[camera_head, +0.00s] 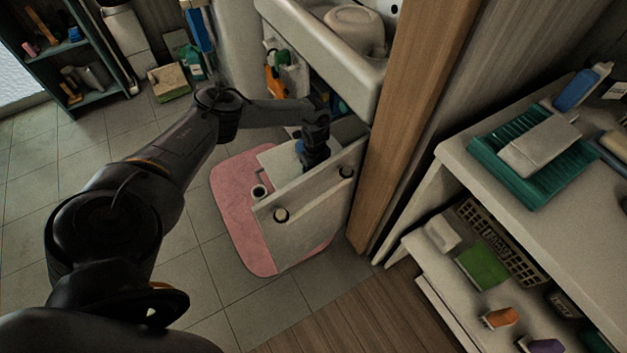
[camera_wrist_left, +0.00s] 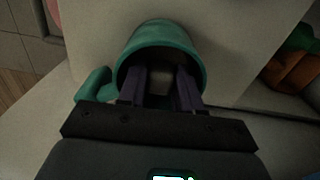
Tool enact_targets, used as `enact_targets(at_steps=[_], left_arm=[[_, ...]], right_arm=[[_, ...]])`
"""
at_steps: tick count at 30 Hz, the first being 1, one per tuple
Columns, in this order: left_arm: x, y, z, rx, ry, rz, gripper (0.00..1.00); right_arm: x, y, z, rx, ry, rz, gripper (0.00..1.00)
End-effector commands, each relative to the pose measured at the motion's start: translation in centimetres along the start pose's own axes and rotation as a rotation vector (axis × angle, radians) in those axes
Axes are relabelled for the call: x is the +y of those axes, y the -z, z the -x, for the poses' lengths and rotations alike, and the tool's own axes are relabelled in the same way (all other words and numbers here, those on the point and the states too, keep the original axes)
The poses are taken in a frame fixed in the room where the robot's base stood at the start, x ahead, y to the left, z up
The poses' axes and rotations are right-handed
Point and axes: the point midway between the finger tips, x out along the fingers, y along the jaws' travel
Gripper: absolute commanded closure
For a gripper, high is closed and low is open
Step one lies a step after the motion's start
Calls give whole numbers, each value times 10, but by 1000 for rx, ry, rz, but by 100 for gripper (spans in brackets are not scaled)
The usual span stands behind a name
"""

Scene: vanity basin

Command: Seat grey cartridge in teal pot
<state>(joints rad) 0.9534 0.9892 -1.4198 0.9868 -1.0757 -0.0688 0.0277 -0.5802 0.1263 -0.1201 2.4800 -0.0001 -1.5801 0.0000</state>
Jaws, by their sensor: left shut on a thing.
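The teal pot (camera_wrist_left: 170,40) shows in the left wrist view, with its mouth facing the camera and a handle (camera_wrist_left: 95,86) at its left. My left gripper (camera_wrist_left: 161,88) has both dark fingers reaching into the mouth. They are shut on a pale grey piece (camera_wrist_left: 163,76), apparently the grey cartridge, inside the rim. The pot wall and the fingers hide its far end, so I cannot tell whether it touches the bottom. In the head view my left gripper (camera_head: 315,158) reaches down behind a pale drawer front; I cannot make out the pot there. My right gripper is not in view.
The pale drawer front (camera_head: 315,200) with two knobs stands over a pink mat (camera_head: 236,205). A basin counter (camera_head: 340,45) overhangs behind, and a wooden post (camera_head: 410,110) rises at the right. In the wrist view, an orange object (camera_wrist_left: 292,72) lies right of the pot.

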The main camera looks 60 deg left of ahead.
Motion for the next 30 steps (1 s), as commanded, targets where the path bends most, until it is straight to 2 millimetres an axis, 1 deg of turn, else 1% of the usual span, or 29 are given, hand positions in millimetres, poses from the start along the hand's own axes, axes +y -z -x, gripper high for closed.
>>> enact_targets(at_steps=[30], left_arm=[[0, 0, -13, 0, 0, 0, 100]], right_arm=[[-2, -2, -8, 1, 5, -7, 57]])
